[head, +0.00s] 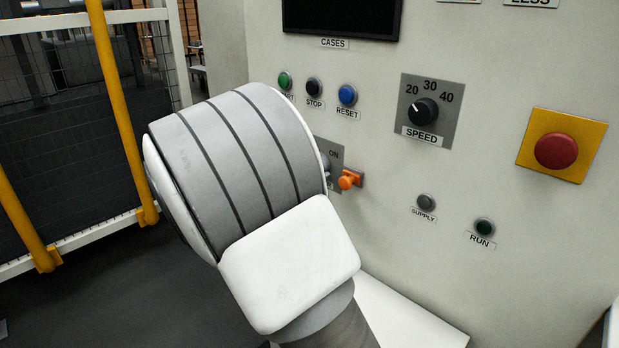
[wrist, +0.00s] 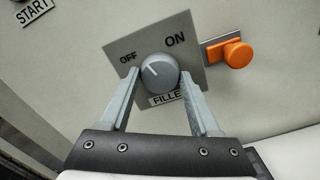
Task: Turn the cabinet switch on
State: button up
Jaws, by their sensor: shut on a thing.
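The cabinet switch (wrist: 160,72) is a grey round knob on a grey plate marked OFF and ON, with a partly covered label reading FILLE below it. Its white pointer line leans up and left, toward OFF. My gripper (wrist: 160,82) has one finger on each side of the knob and is shut on it. In the head view my arm hides the gripper and most of the switch plate (head: 337,155); only the plate's right part with the word ON shows.
An orange knob (wrist: 237,54) sits just right of the switch plate. Green, black and blue (head: 347,95) buttons are above it. A speed dial (head: 424,111) and a red emergency button (head: 557,150) are further right. A yellow-posted fence (head: 122,110) stands at left.

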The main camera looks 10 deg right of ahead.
jog(key=shift+f+m+b, duration=0.1)
jog(key=shift+m+b, duration=6.2)
jog(key=shift+b, duration=1)
jog(key=o, duration=1.4)
jog(key=shift+c, duration=0.2)
jog(key=p+v, duration=0.3)
jog(key=v, duration=1.4)
jog(key=shift+a, duration=0.2)
jog(key=shift+s, duration=0.15)
